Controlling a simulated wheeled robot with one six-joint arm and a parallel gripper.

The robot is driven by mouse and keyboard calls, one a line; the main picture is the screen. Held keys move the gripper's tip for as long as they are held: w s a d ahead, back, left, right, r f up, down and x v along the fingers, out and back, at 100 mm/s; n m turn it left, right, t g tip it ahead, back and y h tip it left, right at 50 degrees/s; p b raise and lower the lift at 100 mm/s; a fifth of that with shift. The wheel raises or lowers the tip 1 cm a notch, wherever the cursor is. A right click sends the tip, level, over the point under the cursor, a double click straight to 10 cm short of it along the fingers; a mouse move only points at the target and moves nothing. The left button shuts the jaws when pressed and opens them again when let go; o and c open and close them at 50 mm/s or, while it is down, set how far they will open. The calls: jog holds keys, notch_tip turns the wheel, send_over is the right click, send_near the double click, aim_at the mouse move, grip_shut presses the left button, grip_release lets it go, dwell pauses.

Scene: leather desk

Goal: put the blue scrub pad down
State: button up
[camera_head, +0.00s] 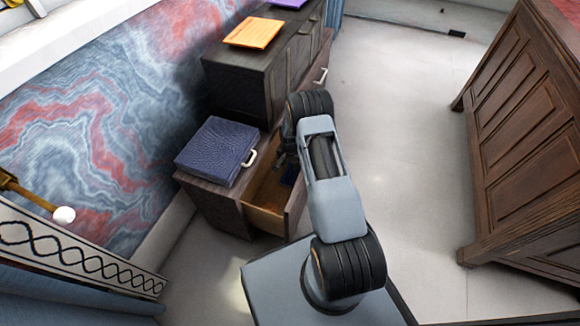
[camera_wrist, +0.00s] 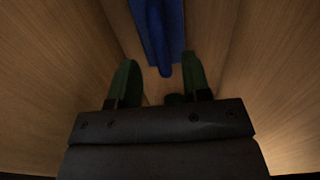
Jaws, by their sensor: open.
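The blue scrub pad (camera_wrist: 175,28) lies on the wooden floor of an open drawer (camera_head: 264,221). It has a raised ridge along its middle. In the head view, a small patch of blue (camera_head: 290,175) shows inside the drawer, mostly hidden by my arm. My gripper (camera_wrist: 160,78) is open, with its two green fingers spread inside the drawer. The pad's near end reaches toward the gap between the fingers, and the fingers do not appear closed on it. In the head view, my gripper (camera_head: 284,155) is partly hidden behind my arm.
A wooden desk (camera_head: 525,140) stands at right. The pale floor (camera_head: 410,130) between is clear.

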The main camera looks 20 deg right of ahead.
aim_at(290, 169)
notch_tip(290, 169, up, 7)
jog(key=p, duration=0.2)
jog(key=shift+r, duration=0.1)
jog(key=shift+r, duration=0.1)
dwell(0.4)
